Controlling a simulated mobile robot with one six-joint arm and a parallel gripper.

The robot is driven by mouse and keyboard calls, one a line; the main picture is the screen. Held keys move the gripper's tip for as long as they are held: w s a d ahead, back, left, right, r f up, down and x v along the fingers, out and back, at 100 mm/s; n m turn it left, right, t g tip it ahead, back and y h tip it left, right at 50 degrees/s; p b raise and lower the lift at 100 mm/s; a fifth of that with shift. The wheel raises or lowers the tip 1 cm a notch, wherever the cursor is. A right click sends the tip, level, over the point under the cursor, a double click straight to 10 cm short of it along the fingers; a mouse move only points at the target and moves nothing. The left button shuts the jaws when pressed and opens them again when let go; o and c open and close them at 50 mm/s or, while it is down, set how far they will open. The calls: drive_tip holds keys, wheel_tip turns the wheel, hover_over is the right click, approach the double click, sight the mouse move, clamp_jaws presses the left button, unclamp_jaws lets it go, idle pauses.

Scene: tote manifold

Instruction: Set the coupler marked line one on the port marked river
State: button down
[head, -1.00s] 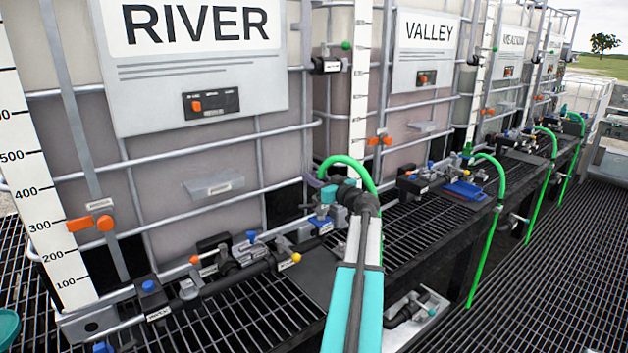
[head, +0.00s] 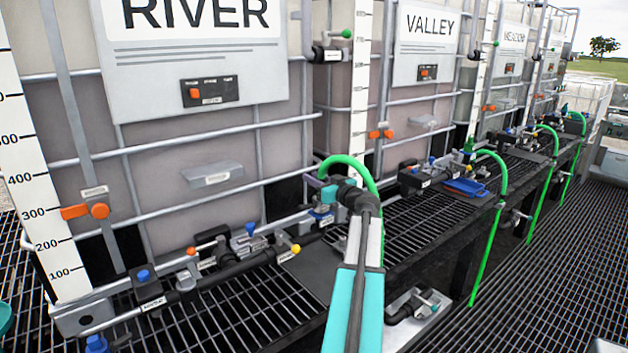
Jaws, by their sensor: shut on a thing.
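The tank with the RIVER sign (head: 195,50) fills the left of the head view. Along its foot runs a dark pipe manifold (head: 225,272) with blue, orange and yellow knobs and small tags too small to read. My gripper (head: 327,196) is near the middle, by the right end of this manifold. It is shut on the end fitting of a green hose (head: 346,160), seemingly the coupler; my wrist hides most of it, and no line one marking is readable. A blue fitting (head: 321,212) sits just below my gripper; I cannot tell whether they touch.
The VALLEY tank (head: 427,35) and further tanks stand in a row to the right. Other green hoses (head: 490,240) hang over the grating shelf (head: 420,205) edge. A blue tray (head: 466,188) lies on the shelf. A pale box with a dark fitting (head: 417,305) sits below. The right floor grating (head: 530,270) is clear.

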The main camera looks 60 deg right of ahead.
drive_tip(key=shift+f, duration=0.15)
idle(0.3)
drive_tip(key=c, duration=1.5)
unclamp_jaws()
drive_tip(key=shift+o, duration=0.2)
drive_tip(key=shift+s+a, duration=0.1)
drive_tip(key=shift+s, duration=0.05)
drive_tip(key=b+v, duration=0.3)
drive_tip(key=v, duration=1)
drive_tip(key=shift+s+b, duration=0.3)
drive_tip(key=shift+b, duration=0.05)
